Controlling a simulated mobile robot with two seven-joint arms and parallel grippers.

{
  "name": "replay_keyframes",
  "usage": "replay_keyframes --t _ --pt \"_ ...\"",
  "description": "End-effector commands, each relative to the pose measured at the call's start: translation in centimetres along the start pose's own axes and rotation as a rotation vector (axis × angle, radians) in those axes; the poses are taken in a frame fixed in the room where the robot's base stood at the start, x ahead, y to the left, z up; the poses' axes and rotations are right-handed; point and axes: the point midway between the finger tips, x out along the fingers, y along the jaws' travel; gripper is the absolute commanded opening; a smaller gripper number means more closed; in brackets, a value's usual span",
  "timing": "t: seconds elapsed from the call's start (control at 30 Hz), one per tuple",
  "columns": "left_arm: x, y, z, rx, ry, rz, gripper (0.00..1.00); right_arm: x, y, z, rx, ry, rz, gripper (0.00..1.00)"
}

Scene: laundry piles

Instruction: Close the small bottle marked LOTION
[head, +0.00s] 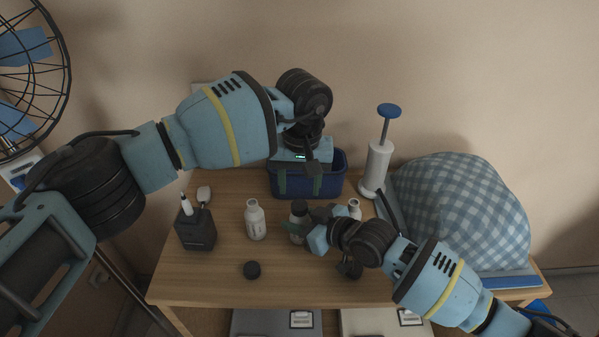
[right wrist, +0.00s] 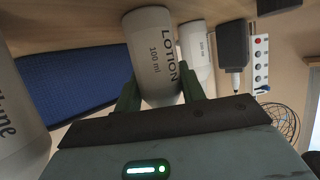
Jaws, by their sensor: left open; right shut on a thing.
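Whether the cap is screwed tight cannot be told. In the right wrist view the bottle (right wrist: 155,55) appears upside down, its label facing me and its top hidden. My right gripper (head: 305,232) is shut on the bottle's body, and its green fingers (right wrist: 160,92) flank it. My left gripper (head: 312,172) is open and empty, high in front of the blue bin, apart from the bottle.
A white bottle with a bare neck (head: 255,222) stands to the left, another (head: 354,208) to the right. A loose black cap (head: 252,270) lies in front.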

Motion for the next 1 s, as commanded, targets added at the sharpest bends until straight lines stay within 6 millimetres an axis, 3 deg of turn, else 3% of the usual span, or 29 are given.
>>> replay_keyframes --t 1.0 --pt "-1.1 -0.1 -0.1 -1.660 -0.017 0.002 0.50 0.0 0.0 0.0 0.000 0.000 0.000 0.00"
